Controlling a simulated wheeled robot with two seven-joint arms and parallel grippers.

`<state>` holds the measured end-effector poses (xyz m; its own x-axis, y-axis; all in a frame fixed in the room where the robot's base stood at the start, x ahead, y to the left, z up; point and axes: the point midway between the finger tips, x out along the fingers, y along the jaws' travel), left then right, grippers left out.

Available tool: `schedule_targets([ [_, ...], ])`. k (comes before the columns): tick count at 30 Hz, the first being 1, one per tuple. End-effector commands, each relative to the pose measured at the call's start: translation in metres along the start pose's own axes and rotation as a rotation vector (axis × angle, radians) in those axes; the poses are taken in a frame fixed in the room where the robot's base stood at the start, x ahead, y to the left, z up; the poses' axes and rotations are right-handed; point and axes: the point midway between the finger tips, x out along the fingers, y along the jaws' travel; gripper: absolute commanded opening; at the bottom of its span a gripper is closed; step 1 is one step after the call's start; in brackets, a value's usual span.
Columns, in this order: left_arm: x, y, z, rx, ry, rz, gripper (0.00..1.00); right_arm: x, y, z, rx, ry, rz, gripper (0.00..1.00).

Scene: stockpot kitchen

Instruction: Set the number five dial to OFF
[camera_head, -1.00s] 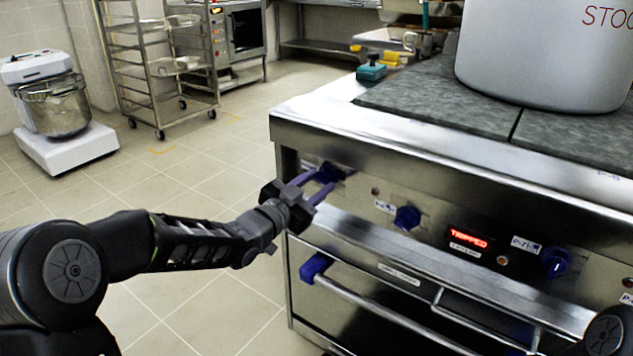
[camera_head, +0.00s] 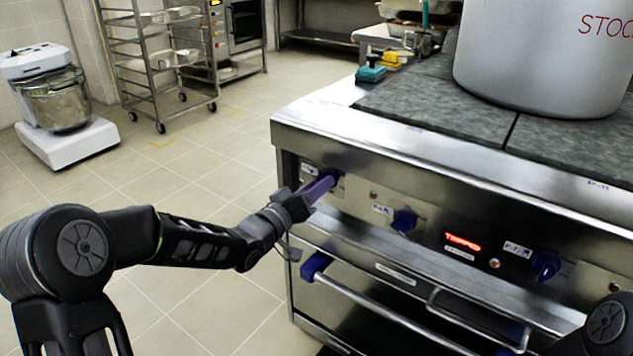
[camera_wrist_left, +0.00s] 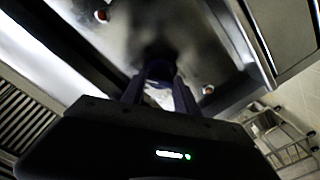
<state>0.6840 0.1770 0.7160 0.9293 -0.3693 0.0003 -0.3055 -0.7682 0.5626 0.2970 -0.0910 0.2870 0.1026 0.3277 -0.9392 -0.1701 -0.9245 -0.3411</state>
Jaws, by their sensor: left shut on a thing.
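The leftmost blue dial (camera_head: 330,173) is on the steel front panel (camera_head: 358,195) of the range, near its left corner. My left gripper (camera_head: 323,185) is shut on this dial with its purple fingers, which partly hide it. In the left wrist view the fingers (camera_wrist_left: 160,92) reach up to the panel, with the dial dark and blurred between them. The dial's label is partly covered and its number and pointer setting cannot be read. My right gripper is out of view.
Two more blue dials, a middle one (camera_head: 403,221) and a right one (camera_head: 546,265), sit along the panel. A red lit display (camera_head: 462,241) reads TRIPPED. An oven handle (camera_head: 375,308) runs below. A large stockpot (camera_head: 545,60) stands on top.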

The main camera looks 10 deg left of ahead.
Motion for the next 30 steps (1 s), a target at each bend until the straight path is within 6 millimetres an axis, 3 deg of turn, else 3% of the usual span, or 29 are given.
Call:
schedule_targets([
  [21, 0.000, 0.001, -0.002, -0.680, 0.000, -0.002, 0.00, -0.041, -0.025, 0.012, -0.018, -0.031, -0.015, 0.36],
  [30, 0.000, 0.001, -0.002, -0.893, 0.001, 0.000, 0.00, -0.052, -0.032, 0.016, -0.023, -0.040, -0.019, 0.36],
])
